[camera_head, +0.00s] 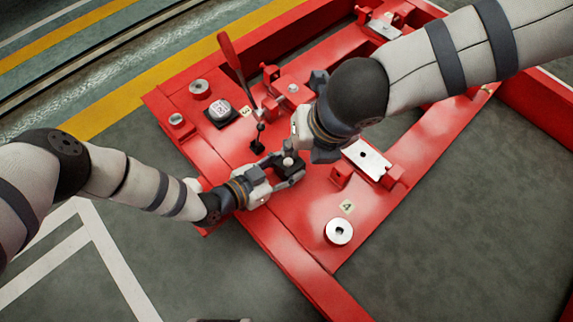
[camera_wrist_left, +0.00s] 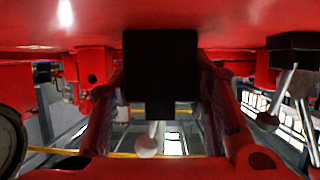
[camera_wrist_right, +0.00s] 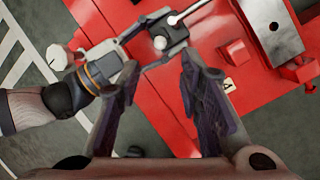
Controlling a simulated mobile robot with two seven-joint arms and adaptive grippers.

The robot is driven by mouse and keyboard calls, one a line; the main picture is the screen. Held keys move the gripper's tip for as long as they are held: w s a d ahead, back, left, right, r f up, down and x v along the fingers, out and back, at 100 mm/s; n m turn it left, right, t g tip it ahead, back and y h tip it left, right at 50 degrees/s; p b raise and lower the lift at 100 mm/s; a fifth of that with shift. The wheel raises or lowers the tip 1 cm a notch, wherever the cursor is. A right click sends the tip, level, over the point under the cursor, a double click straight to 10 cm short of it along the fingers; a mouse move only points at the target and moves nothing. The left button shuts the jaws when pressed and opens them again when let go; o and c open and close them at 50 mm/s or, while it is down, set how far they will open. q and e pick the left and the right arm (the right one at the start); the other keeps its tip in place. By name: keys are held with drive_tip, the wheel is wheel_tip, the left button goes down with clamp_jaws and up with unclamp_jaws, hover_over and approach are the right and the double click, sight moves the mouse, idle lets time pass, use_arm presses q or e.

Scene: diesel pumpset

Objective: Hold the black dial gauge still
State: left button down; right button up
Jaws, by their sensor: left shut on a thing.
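My left gripper (camera_head: 284,170) is shut on a small black block (camera_wrist_right: 168,38), which I take to be the black dial gauge; no dial face shows on it. A pale round knob (camera_wrist_right: 160,42) and a thin silver rod (camera_wrist_right: 187,13) show at the block in the right wrist view. In the left wrist view the black block (camera_wrist_left: 160,70) fills the space between the fingers, close under a red surface. My right gripper (camera_wrist_right: 157,62) is open and empty, its fingers apart, close to the left gripper. In the head view its hand (camera_head: 312,135) partly hides the area behind.
The red frame (camera_head: 285,235) spreads below both arms. A red-handled lever (camera_head: 232,60) stands behind the left gripper. A white round part on a black pad (camera_head: 222,112) is at the left, a metal plate (camera_head: 367,158) at right, and a silver disc (camera_head: 339,231) in front.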

idle(0.4)
drive_tip(key=shift+c, duration=1.4)
drive_tip(key=shift+n+t, duration=0.7)
drive_tip(key=d+f, duration=0.1)
drive_tip(key=f, duration=0.1)
drive_tip(key=d+f, duration=0.1)
drive_tip(key=f, duration=0.1)
drive_tip(key=d+f, duration=0.1)
drive_tip(key=d, duration=0.1)
drive_tip(key=shift+f, duration=0.4)
clamp_jaws()
drive_tip(key=s+d+f+n+t, duration=0.1)
drive_tip(key=f, duration=0.1)
drive_tip(key=s+d+f+t+y, duration=0.1)
drive_tip(key=s, duration=0.1)
drive_tip(key=s+d+f+n+t, duration=0.1)
drive_tip(key=s+f+t, duration=0.1)
drive_tip(key=shift+s+d+f+n+y, duration=0.2)
drive_tip(key=shift+d+f+n+y, duration=0.1)
drive_tip(key=shift+f+y, duration=0.1)
drive_tip(key=s+y, duration=0.1)
drive_tip(key=s, duration=0.1)
drive_tip(key=s+r+t+y, duration=0.1)
drive_tip(key=s, duration=0.1)
drive_tip(key=s+r+t, duration=0.1)
drive_tip(key=s, duration=0.1)
drive_tip(key=shift+s+a+r+n+y, duration=0.2)
drive_tip(key=shift+a+r+n+y, duration=0.1)
drive_tip(key=shift+n+y, duration=0.1)
drive_tip(key=shift+s, duration=0.1)
